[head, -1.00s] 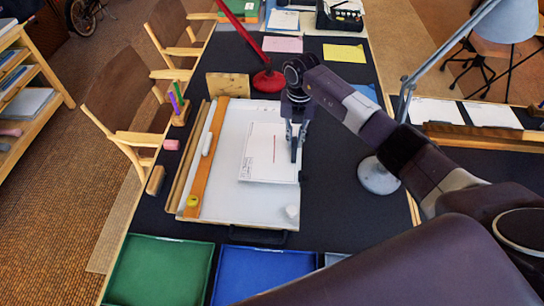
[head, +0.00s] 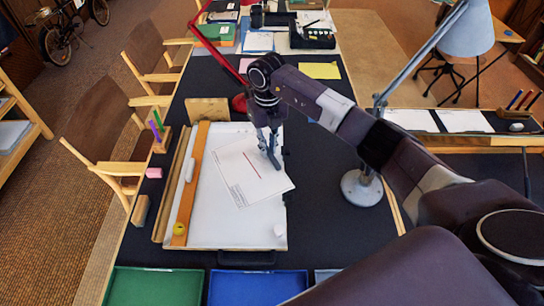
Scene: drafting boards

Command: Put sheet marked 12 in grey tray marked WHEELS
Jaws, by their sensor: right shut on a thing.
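A white sheet (head: 245,178) with a red line and small print lies tilted over the drafting board (head: 215,235); any number on it is too small to read. My right gripper (head: 271,155) is shut on the sheet's upper right edge. I cannot tell whether the sheet is lifted clear of the board. A grey tray (head: 324,274) shows only in part at the bottom, right of the blue tray; my arm hides the rest, and no label is readable. My left gripper is not in view.
A green tray (head: 155,287) and a blue tray (head: 257,286) stand at the near edge. A wooden straightedge (head: 190,190), a yellow round thing (head: 179,229) and a white eraser-like block (head: 279,230) are on the board. A grey lamp base (head: 362,188) stands to the right.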

